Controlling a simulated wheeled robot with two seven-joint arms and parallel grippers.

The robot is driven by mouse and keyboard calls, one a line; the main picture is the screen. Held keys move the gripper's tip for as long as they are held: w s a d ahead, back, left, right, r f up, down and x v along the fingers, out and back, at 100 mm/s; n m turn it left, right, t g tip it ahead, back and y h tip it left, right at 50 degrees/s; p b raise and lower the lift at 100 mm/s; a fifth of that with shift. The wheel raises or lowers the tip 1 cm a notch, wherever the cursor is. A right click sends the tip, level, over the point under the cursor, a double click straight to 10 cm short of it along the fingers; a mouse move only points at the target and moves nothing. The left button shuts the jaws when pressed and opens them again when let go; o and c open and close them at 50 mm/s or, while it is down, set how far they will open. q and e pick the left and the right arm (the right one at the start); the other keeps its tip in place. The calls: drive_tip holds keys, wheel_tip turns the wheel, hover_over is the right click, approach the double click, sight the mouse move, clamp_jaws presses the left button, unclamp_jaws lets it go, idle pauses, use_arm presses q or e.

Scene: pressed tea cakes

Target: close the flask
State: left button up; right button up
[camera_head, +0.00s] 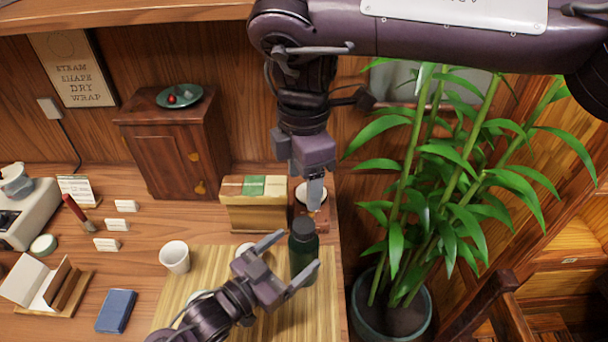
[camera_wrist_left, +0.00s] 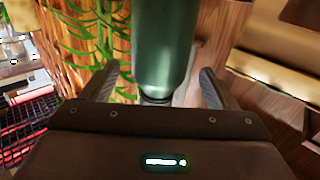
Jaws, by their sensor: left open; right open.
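The dark green flask (camera_head: 304,262) stands upright near the right edge of the bamboo mat. Its dark top (camera_head: 303,229) looks like a cap seated on it, but I cannot tell how tightly. My left gripper (camera_head: 299,252) is open, with its fingers on either side of the flask. In the left wrist view the flask (camera_wrist_left: 165,45) shows between the open fingers (camera_wrist_left: 158,88), with gaps on both sides. My right gripper (camera_head: 315,195) points down just above and behind the flask top. Its fingers overlap in this view, and it holds nothing visible.
A blue book (camera_head: 116,311) lies at lower left. A potted plant (camera_head: 395,305) stands right of the table edge.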

use_arm(q)
drive_tip(key=shift+b+v, duration=0.3)
drive_tip(key=shift+v, duration=1.65)
drive_tip(key=shift+s, duration=0.1)
